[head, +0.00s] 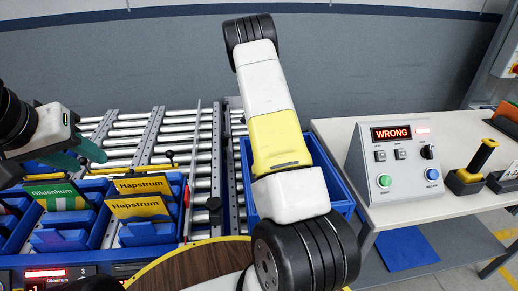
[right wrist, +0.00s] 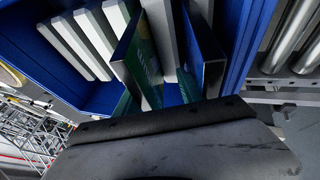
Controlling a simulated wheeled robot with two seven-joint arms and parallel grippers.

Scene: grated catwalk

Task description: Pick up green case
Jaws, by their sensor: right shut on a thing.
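In the head view my right arm covers this gripper and most of the bin.
Several pale cases (right wrist: 88,45) stand beside the held one in the blue bin (right wrist: 45,70). Yellow Hapstrum cases (head: 141,205) sit in trays before the roller conveyor (head: 135,130). A control box reading WRONG (head: 392,133) stands on the right table (head: 450,130).

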